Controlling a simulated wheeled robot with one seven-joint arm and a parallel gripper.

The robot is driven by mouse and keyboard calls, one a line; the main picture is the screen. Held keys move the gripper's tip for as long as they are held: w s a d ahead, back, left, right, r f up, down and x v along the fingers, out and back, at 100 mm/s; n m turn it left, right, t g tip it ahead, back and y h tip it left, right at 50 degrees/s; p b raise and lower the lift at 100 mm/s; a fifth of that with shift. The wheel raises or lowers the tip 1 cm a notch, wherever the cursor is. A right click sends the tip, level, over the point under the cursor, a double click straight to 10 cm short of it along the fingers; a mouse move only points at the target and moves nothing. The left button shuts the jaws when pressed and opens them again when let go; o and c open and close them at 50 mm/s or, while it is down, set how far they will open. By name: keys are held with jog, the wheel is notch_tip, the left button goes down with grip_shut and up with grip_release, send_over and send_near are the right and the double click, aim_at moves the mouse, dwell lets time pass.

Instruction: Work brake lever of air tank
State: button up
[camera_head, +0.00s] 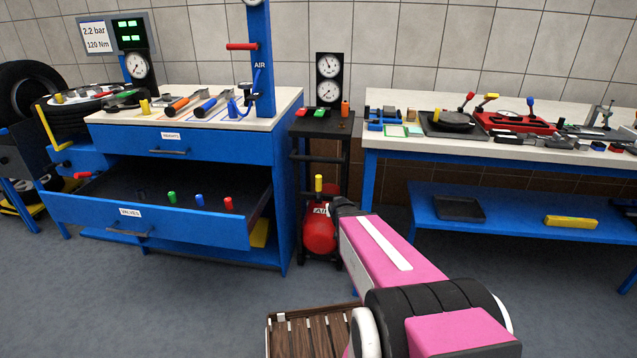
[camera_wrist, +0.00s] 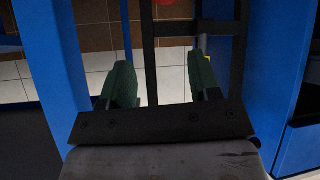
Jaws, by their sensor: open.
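The red air tank (camera_head: 320,237) stands low on the black stand between the drawer cabinet and the right workbench. A lever with a yellow grip (camera_head: 319,184) rises upright above it. My gripper (camera_head: 345,207) is beside the tank's upper right, partly hidden by my pink arm. In the wrist view my gripper (camera_wrist: 163,75) is open, with two dark green fingers apart and nothing between them. A bit of red (camera_wrist: 172,2) shows at the top edge there, and a small yellow piece (camera_wrist: 207,57) shows near the right finger. I cannot tell whether the gripper touches anything.
The blue cabinet (camera_head: 160,245) has an open drawer with several coloured valves. The black stand (camera_head: 348,160) has posts close around the tank. The right workbench (camera_head: 400,156) holds tools. A wooden pallet (camera_head: 310,338) lies in front.

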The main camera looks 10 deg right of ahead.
aim_at(317, 181)
jog(key=w+a+r+n+t+y, duration=0.1)
jog(key=w+t+y, duration=0.1)
jog(key=w, duration=0.4)
jog(key=w+a+r+n+t+y, duration=0.1)
jog(key=w+a+t+y, duration=0.1)
jog(key=w, duration=0.4)
jog(key=w+a+n+t+y, duration=0.1)
jog(key=w+a+t+y, duration=0.1)
jog(key=w, duration=0.4)
jog(key=shift+w+a+r+n+t, duration=0.25)
jog(key=shift+r+n+t, duration=0.15)
jog(key=shift+t, duration=0.1)
jog(key=shift+d, duration=0.1)
grip_shut()
